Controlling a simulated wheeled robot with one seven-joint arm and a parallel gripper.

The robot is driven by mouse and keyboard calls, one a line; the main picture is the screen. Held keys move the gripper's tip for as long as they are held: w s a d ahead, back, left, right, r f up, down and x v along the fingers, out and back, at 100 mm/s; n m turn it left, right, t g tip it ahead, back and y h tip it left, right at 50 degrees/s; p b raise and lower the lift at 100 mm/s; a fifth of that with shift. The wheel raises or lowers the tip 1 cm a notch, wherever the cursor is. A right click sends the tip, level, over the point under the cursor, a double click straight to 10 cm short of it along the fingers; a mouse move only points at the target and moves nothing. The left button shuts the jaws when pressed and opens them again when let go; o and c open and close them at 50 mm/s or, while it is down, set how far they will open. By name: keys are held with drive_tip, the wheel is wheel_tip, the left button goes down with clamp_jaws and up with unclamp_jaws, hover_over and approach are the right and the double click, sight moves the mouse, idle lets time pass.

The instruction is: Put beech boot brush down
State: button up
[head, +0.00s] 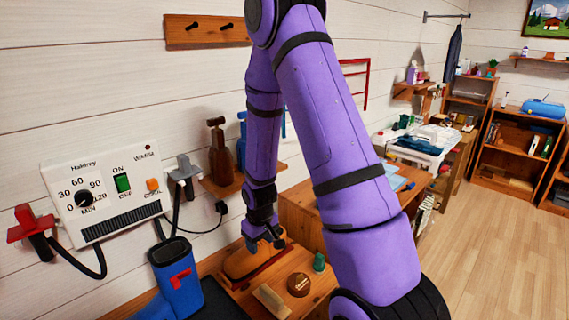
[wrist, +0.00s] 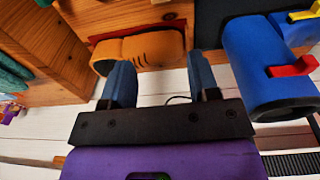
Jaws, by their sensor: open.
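A rounded orange-brown wooden thing with dark grooves, which I take to be the beech boot brush (head: 238,264), lies on a red-edged base on the wooden bench top. It also shows just beyond my fingertips in the wrist view (wrist: 150,46). My gripper (head: 264,243) is open, with its two blue fingers apart and nothing between them in the wrist view (wrist: 163,78). It is at the near side of the brush; I cannot tell whether a finger touches it. The brush's underside is hidden.
A pale block (head: 271,300), a round brown tin (head: 299,285) and a green item (head: 319,262) are on the bench. A heater panel (head: 105,193) is on the wall. The floor at right is clear.

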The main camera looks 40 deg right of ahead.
drive_tip(key=s+a+r+t, duration=0.1)
drive_tip(key=s+a+r, duration=0.15)
drive_tip(key=r, duration=0.85)
drive_tip(key=s+a+r+t, duration=0.1)
drive_tip(key=s+a+r, duration=0.15)
drive_tip(key=r, duration=0.95)
drive_tip(key=s+a+r+t, duration=0.1)
drive_tip(key=s+a+r, duration=0.1)
drive_tip(key=s+r, duration=0.4)
drive_tip(key=s+a+r+t, duration=0.1)
drive_tip(key=s+a+r, duration=0.1)
drive_tip(key=s+r, duration=0.5)
drive_tip(key=s, duration=0.3)
drive_tip(key=shift+a, duration=0.3)
drive_tip(key=shift+o, duration=0.4)
drive_tip(key=shift+r, duration=0.1)
